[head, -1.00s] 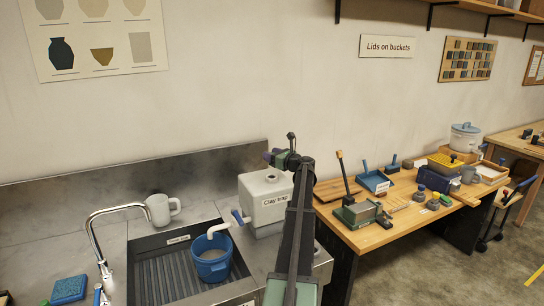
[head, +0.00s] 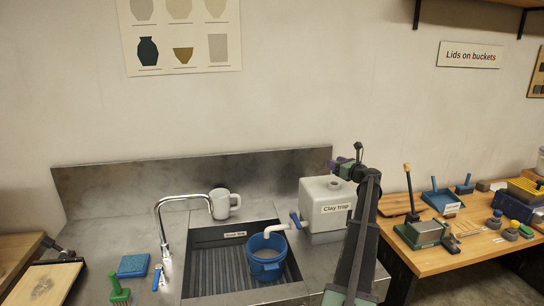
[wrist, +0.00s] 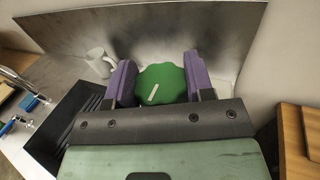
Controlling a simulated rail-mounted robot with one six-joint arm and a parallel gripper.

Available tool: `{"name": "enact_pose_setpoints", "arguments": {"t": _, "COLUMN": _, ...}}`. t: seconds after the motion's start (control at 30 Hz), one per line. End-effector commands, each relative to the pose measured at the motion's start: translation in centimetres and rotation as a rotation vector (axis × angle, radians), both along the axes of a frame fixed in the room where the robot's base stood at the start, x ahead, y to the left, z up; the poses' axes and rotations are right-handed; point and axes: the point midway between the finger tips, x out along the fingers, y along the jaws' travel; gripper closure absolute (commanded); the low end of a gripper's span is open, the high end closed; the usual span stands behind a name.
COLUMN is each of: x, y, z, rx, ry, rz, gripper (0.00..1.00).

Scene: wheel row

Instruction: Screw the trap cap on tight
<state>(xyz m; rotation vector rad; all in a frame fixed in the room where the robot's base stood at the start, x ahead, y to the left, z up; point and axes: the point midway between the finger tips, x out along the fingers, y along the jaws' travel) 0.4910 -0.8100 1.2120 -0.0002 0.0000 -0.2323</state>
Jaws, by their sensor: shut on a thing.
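The clay trap (head: 325,212) is a pale box with a label, standing on the steel counter right of the sink. A round dark opening (head: 335,185) shows on its top. My gripper (head: 344,166) is over the trap's top right in the head view. In the wrist view, my gripper (wrist: 159,64) has its two purple fingers shut on the green scalloped trap cap (wrist: 160,86), which has a white line on it. In the head view I cannot make out the cap clearly. The gap between cap and opening cannot be judged.
A blue bucket (head: 267,264) stands in the sink (head: 213,272), under the trap's white pipe (head: 276,229). A wooden bench (head: 440,258) with tools is at the right.

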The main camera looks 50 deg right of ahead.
Motion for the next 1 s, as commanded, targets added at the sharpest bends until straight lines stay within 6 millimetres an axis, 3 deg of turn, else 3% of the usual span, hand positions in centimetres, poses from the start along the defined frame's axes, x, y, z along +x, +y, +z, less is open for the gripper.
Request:
{"name": "enact_pose_setpoints", "arguments": {"t": 0.1, "x": 0.0, "y": 0.0, "z": -1.7, "rx": 0.000, "ry": 0.000, "rz": 0.000, "gripper": 0.99}}
{"name": "enact_pose_setpoints", "arguments": {"t": 0.3, "x": 0.0, "y": 0.0, "z": -3.4, "rx": 0.000, "ry": 0.000, "rz": 0.000, "gripper": 0.99}}
{"name": "enact_pose_setpoints", "arguments": {"t": 1.0, "x": 0.0, "y": 0.0, "z": -3.3, "rx": 0.000, "ry": 0.000, "rz": 0.000, "gripper": 0.99}}
